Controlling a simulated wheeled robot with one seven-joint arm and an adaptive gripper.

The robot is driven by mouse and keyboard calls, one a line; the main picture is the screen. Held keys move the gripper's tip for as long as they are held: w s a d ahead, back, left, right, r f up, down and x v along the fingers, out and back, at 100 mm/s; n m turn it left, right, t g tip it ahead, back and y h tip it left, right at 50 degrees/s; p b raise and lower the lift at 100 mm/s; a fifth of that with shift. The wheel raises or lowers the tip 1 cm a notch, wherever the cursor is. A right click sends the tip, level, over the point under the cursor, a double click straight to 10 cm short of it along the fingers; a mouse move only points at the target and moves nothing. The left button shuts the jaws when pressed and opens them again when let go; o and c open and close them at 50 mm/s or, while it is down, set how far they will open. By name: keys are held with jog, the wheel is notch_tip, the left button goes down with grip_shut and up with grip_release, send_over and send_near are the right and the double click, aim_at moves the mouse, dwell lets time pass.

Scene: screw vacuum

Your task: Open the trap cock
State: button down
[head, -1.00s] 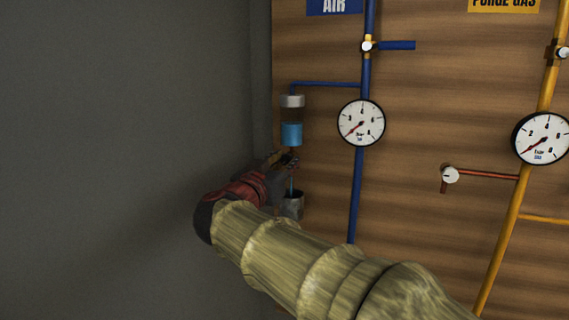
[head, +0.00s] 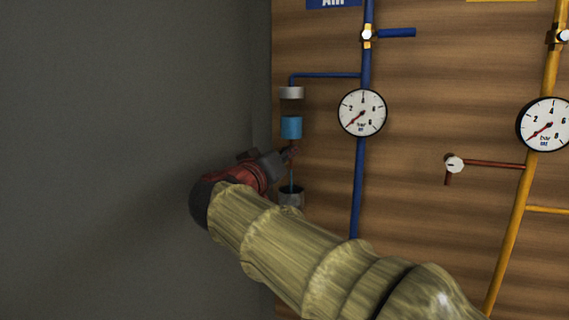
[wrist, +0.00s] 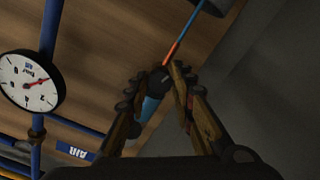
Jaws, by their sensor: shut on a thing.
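The trap has a light blue bowl (head: 291,127) under a grey cap (head: 292,92), near the left edge of the wooden panel. The bowl also shows in the wrist view (wrist: 150,108), partly behind my fingers. My gripper (head: 288,154) is just below the bowl. In the wrist view my gripper (wrist: 168,76) has its fingertips closed around the trap cock (wrist: 157,78), a small dark part mostly hidden by them. An orange stem (wrist: 172,52) leads from there into a thin blue line, which reaches a dark grey cup (head: 291,197) below.
A dark grey wall (head: 130,120) stands close on the left. A blue pipe (head: 361,175) with a round gauge (head: 362,112) and a blue-handled valve (head: 397,33) runs to the right. Further right are a red-brown branch with a cock (head: 454,164) and a yellow pipe (head: 527,180).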

jog(key=shift+n, duration=0.6)
jog(key=shift+b, duration=0.3)
jog(key=c, duration=1.5)
grip_release()
jog(key=shift+s, duration=0.1)
jog(key=v, duration=1.1)
jog(key=shift+s+a, duration=0.15)
jog(key=shift+s, duration=0.25)
jog(key=shift+n, duration=0.3)
